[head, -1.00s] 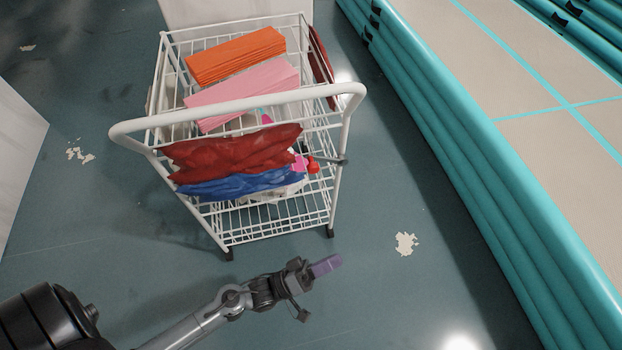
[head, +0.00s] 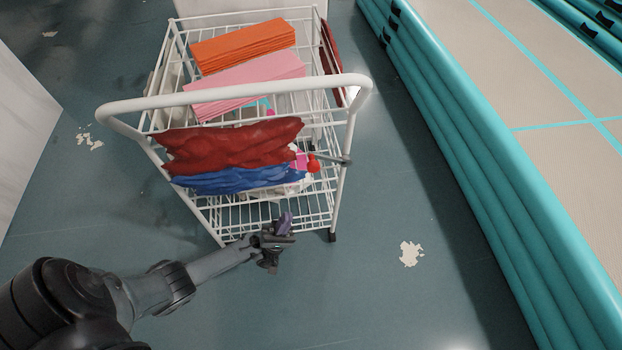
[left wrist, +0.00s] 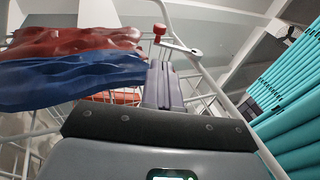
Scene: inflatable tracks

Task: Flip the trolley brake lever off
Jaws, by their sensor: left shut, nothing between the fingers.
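The white wire trolley (head: 140,106) stands upright in the middle of the head view. The brake lever, a grey bar with a red knob (head: 314,163), sits on the trolley's right handle post. In the left wrist view the red knob (left wrist: 159,29) and its grey bar are above and beyond the fingers. My left gripper (head: 286,222) is shut and empty, in front of the trolley's lower part and below the lever. Its purple-grey fingers (left wrist: 164,85) point up towards the lever, apart from it. My right gripper is not in view.
Red cloth (head: 230,146) and blue cloth (head: 235,180) hang at the trolley's front, left of the lever. Orange (head: 243,45) and pink (head: 245,82) stacks lie on top. Teal inflatable tracks (head: 470,170) run along the right, with clear floor between.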

